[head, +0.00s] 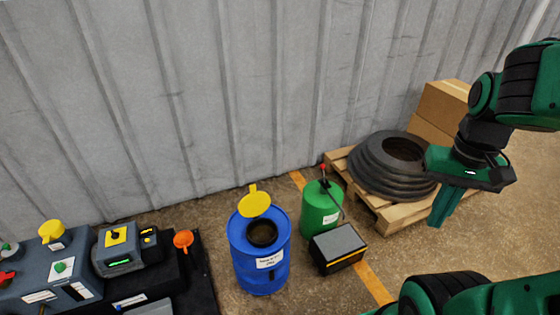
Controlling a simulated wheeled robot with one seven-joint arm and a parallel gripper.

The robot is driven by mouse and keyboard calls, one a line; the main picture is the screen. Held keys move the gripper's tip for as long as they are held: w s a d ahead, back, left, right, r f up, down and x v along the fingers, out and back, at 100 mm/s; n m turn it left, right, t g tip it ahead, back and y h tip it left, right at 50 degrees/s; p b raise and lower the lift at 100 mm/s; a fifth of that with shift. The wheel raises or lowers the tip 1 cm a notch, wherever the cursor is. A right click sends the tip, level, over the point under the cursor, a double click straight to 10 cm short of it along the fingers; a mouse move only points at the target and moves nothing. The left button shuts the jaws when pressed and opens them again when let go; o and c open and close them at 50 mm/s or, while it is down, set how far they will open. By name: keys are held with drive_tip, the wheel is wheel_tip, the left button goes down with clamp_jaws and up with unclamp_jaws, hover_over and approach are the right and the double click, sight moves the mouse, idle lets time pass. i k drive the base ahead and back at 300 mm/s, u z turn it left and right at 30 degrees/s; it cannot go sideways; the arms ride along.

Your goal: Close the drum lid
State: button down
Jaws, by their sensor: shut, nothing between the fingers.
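The blue drum (262,268) stands upright on the floor near the middle of the head view, with a white label on its front. Its small yellow lid (254,201) is raised at the back of the round dark opening (262,232), so the drum is open. My gripper (441,212) is at the right, pointing down, well apart from the drum and to the right of it. Its green fingers are shut with nothing between them. Nothing covers the lid or the opening in this view.
A green canister (318,212) with a red-tipped lever and a dark box (337,248) stand right of the drum. A pallet (398,213) holds stacked black rings (375,178) and cardboard boxes (441,105). A machine (75,265) with buttons is at left. A corrugated wall (200,100) stands behind.

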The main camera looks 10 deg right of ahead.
sight(254, 204)
drive_tip(key=u, duration=0.2)
drive_tip(key=i, duration=1.2)
drive_tip(key=u, duration=0.65)
